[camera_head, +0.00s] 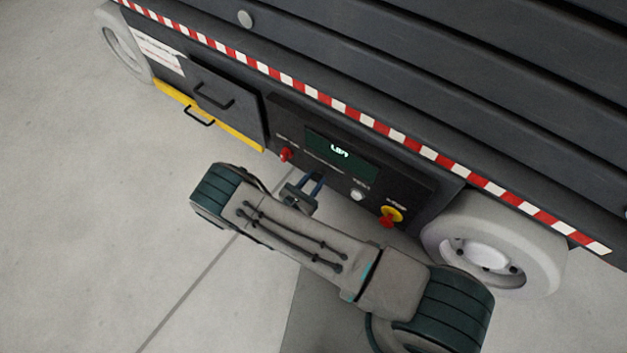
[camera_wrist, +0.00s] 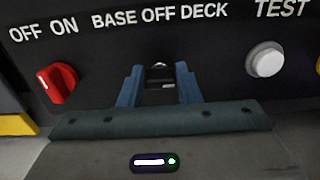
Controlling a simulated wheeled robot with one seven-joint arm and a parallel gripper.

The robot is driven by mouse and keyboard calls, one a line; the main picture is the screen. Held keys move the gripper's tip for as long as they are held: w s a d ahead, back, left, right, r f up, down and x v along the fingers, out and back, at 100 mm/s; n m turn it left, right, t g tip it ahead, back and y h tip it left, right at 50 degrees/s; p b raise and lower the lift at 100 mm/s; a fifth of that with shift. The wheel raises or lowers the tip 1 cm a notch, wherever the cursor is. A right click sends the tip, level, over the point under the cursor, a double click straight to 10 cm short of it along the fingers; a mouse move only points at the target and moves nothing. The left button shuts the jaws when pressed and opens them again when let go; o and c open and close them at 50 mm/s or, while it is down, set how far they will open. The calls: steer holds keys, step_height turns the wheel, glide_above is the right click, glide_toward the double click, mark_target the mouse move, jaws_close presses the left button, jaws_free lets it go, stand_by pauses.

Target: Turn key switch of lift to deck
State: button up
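The lift's control panel (camera_head: 425,187) is dark, with a lit display, and stands in front of my gripper (camera_head: 314,184). In the wrist view the key switch (camera_wrist: 159,66) shows as a small silvery part under the label BASE OFF DECK (camera_wrist: 160,15). The two blue fingers of my gripper (camera_wrist: 159,70) stand on either side of it with a wide gap between them. The gripper is open and holds nothing. The key's shape and which position it points to are too small and shaded to tell. In the head view my gripper hides the switch.
A red OFF/ON knob (camera_wrist: 57,82) is left of my fingers, and a white TEST button (camera_wrist: 265,60) is on the right. A red and yellow stop button (camera_head: 390,216) and a wheel (camera_head: 495,250) are farther right. A drawer (camera_head: 225,100) is at left.

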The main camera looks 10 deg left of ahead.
steer(key=shift+c, duration=0.6)
steer(key=m, duration=0.4)
steer(key=shift+d+p, duration=0.1)
steer(key=shift+p, duration=0.25)
steer(key=m+p, duration=0.1)
steer(key=m, duration=0.3)
steer(key=shift+s+f+m, duration=0.1)
steer(key=shift+m, duration=0.2)
steer(key=o, duration=1)
